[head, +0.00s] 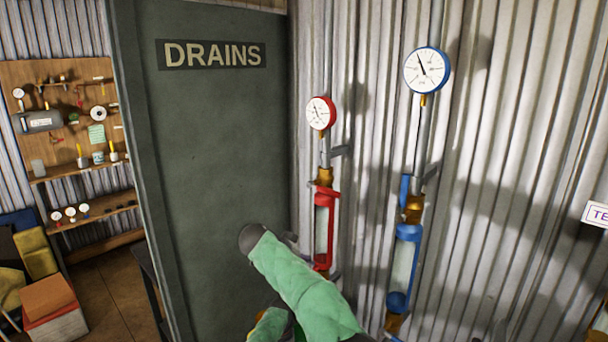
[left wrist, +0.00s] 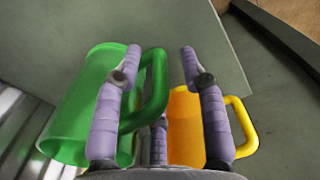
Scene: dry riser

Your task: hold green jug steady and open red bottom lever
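The green jug (left wrist: 82,115) is at the left of the left wrist view, with its handle (left wrist: 158,80) toward the middle. My left gripper (left wrist: 160,52) is open, with purple fingers spread around the jug handle. I cannot tell whether they touch it. The red riser (head: 325,230) on the corrugated wall has a red-framed sight glass below a red-rimmed gauge (head: 321,113). Its lower end is partly hidden by my green-sleeved arm (head: 300,285), so the bottom lever's position is unclear. Neither gripper shows clearly in the head view; my right gripper is not visible.
A yellow jug (left wrist: 186,125) stands close beside the green one, behind the right-hand finger. A blue riser (head: 404,260) with a blue gauge (head: 427,70) is right of the red one. A dark door panel marked DRAINS (head: 205,150) stands left, with tool shelves (head: 65,85) beyond.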

